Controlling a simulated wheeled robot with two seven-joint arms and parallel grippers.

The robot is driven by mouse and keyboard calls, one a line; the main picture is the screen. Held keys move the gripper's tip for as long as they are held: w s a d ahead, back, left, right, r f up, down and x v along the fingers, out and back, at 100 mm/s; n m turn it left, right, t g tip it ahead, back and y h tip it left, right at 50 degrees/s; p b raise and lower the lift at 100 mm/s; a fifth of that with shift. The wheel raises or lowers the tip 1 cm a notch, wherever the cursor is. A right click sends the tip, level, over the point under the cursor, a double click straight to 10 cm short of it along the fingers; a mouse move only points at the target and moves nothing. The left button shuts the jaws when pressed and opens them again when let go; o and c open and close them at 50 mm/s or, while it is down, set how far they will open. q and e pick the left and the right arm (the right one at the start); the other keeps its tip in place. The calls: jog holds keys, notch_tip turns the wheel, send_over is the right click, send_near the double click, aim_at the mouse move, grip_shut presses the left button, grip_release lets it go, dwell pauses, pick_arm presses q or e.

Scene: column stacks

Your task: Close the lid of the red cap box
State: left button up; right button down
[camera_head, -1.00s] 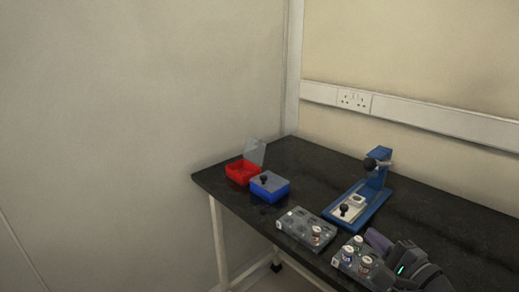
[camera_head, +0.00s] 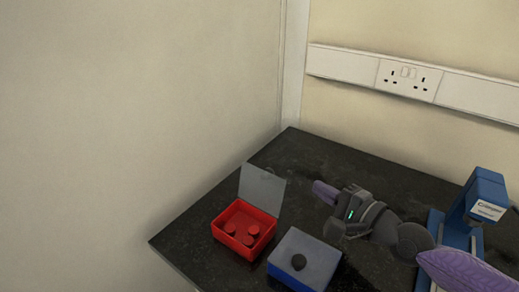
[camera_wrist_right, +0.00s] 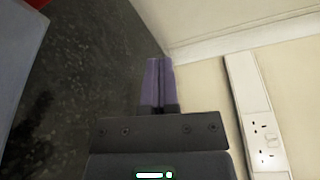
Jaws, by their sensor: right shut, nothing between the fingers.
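The red cap box (camera_head: 243,229) stands near the left corner of the dark table, with several red caps inside. In the wrist view a bit of red (camera_wrist_right: 38,3) shows at the top left corner. My left gripper is not in view.
A blue press (camera_head: 478,215) stands at the right, partly behind my arm. The table behind the lid is clear up to the wall.

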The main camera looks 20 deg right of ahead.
aim_at(264, 187)
jog(key=shift+w, duration=0.35)
jog(key=shift+w+r+p, duration=0.2)
jog(key=shift+w+p, duration=0.05)
jog(key=shift+p, duration=0.1)
jog(key=x, duration=0.8)
jog(key=shift+w+a+f, duration=0.15)
jog(key=shift+a+f, duration=0.15)
jog(key=a+p, duration=0.1)
jog(key=s+a+r+p, duration=0.1)
jog(key=p, duration=0.1)
jog(key=s+a+p, duration=0.1)
jog(key=p, duration=0.1)
jog(key=shift+a+r, duration=0.1)
jog(key=shift+r, duration=0.1)
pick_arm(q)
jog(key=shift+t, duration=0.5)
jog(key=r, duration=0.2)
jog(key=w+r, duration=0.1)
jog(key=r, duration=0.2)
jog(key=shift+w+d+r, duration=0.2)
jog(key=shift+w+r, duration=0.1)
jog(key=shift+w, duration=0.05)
pick_arm(e)
jog(key=shift+f, duration=0.1)
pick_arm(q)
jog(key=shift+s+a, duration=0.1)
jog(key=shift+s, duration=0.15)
